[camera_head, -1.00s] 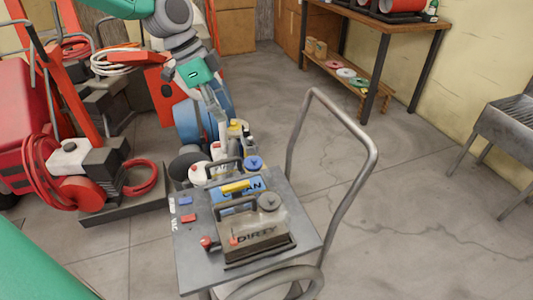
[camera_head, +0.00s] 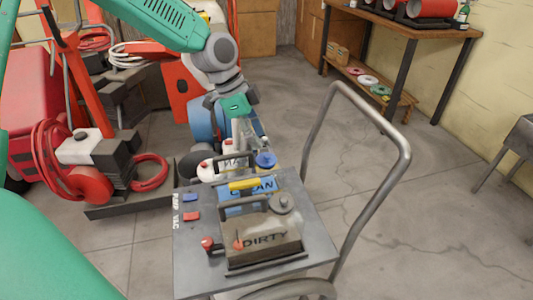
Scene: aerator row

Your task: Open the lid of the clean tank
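The clean tank (camera_head: 262,186), with a blue label reading CLEAN, stands on a grey cart behind the dirty tank (camera_head: 270,240). Its round blue lid (camera_head: 265,160) is on top and looks closed. A yellow piece (camera_head: 244,184) sits in front of it. The dirty tank has a grey cap (camera_head: 283,202) and partly hides the clean tank. My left gripper (camera_head: 243,142) points down just behind and left of the blue lid, apart from it as far as I can see. Its fingers are small and blend with the items behind, so their opening is unclear. My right gripper is not in view.
The cart top (camera_head: 195,265) carries blue and red switches and a red knob (camera_head: 208,243). A bent metal handle (camera_head: 405,150) rises at its right. White bottles (camera_head: 207,168) stand behind the tanks. A red-hosed machine (camera_head: 90,165) is at left; floor at right is clear.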

